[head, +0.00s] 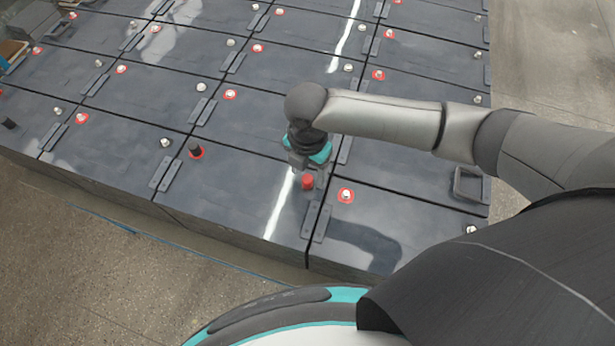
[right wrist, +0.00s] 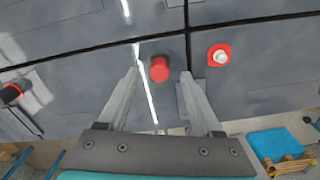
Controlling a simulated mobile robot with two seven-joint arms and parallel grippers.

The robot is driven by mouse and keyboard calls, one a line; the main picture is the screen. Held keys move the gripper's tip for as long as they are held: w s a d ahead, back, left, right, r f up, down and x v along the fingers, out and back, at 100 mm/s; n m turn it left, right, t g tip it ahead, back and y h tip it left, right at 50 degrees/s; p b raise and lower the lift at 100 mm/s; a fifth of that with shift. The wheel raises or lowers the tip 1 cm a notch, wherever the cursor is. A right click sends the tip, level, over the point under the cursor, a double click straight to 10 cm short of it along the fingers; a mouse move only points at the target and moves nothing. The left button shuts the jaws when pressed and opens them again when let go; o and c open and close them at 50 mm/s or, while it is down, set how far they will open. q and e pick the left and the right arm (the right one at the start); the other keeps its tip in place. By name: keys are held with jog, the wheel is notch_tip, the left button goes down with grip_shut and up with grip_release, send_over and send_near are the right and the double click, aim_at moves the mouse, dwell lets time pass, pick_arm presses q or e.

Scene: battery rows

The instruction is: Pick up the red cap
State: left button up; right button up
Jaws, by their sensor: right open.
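The red cap (head: 307,182) is a small red cylinder on the dark top of a battery block, near the front edge. It also shows in the right wrist view (right wrist: 160,69), between and just beyond the fingertips. My right gripper (head: 312,168) is open above and close to the cap, pointing down. In the right wrist view its two fingers (right wrist: 160,78) stand apart on either side of the cap, with nothing held. I cannot tell whether a finger touches the cap. My left gripper is not in view.
Rows of dark battery blocks (head: 120,110) fill the surface, with terminals in red rings (head: 346,195). A black cap (head: 194,147) stands to the left. Floor (head: 110,250) lies in front. A blue box (right wrist: 280,143) sits at the lower right.

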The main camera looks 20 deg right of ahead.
jog(key=shift+f, duration=0.7)
jog(key=shift+c, duration=0.3)
grip_shut()
